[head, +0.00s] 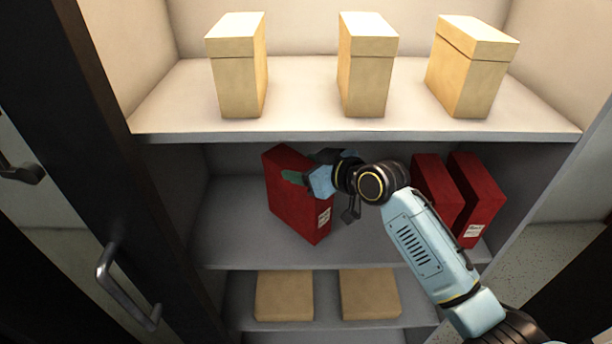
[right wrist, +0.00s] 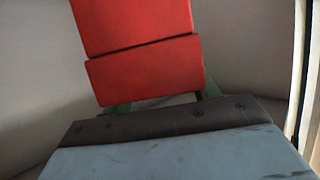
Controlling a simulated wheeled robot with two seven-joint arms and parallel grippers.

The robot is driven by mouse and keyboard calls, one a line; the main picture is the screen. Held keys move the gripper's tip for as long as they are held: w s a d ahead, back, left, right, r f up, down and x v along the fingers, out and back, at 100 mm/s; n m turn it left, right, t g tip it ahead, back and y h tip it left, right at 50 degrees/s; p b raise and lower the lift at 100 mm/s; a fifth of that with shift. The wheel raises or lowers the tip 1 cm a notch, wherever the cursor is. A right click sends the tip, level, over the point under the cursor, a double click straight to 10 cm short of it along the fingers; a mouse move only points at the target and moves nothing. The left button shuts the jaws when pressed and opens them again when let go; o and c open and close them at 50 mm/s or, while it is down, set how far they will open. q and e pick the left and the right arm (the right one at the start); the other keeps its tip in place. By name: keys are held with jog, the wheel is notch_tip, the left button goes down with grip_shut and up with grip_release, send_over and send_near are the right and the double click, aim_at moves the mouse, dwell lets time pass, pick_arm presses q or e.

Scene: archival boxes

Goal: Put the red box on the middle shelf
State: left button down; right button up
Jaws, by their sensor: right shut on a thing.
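A red box (head: 290,196) with a white label stands turned at an angle at the left of the middle shelf (head: 235,222) in the head view. My right gripper (head: 300,177) is shut on its upper part. In the right wrist view the red box (right wrist: 143,70) fills the top centre, between the green fingertips of my right gripper (right wrist: 155,103). Whether the box's bottom touches the shelf I cannot tell for sure. My left gripper does not show in either view.
Two more red boxes (head: 437,190) (head: 480,198) stand at the right of the middle shelf. Three tan boxes (head: 235,75) stand on the upper shelf (head: 300,95) above. Two tan boxes (head: 284,295) are on the lower shelf. A dark door with a handle (head: 125,285) is at left.

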jog(key=shift+f, duration=1.4)
jog(key=o, duration=1.7)
jog(key=shift+f, duration=0.2)
jog(key=shift+c, duration=0.2)
jog(key=shift+r, duration=0.2)
jog(key=v, duration=1.2)
